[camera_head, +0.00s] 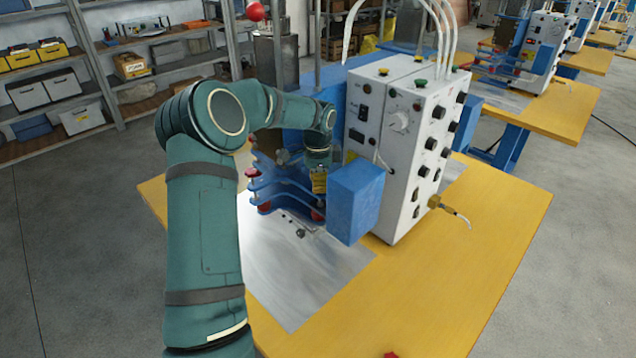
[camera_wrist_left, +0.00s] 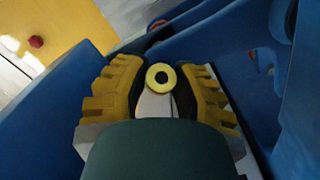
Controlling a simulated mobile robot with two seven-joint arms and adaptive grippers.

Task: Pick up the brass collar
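The brass collar (camera_wrist_left: 160,77) is a small yellow ring with a dark hole, seen end-on in the left wrist view. My left gripper (camera_wrist_left: 161,88) has yellow ribbed fingers with dark inner pads. The pads close in on both sides of the collar, and the gripper looks shut on it. What lies under the collar is hidden. In the head view my left gripper (camera_head: 319,180) is small, pointing down among the blue machine parts beside the white control box. The collar cannot be made out there. My right gripper is not in view.
The white control box (camera_head: 400,150) and a blue block (camera_head: 355,200) stand close to the right of the gripper. Blue machine arms (camera_head: 280,185) crowd its left. The yellow table (camera_head: 450,280) is mostly clear in front. Shelves (camera_head: 110,70) stand behind.

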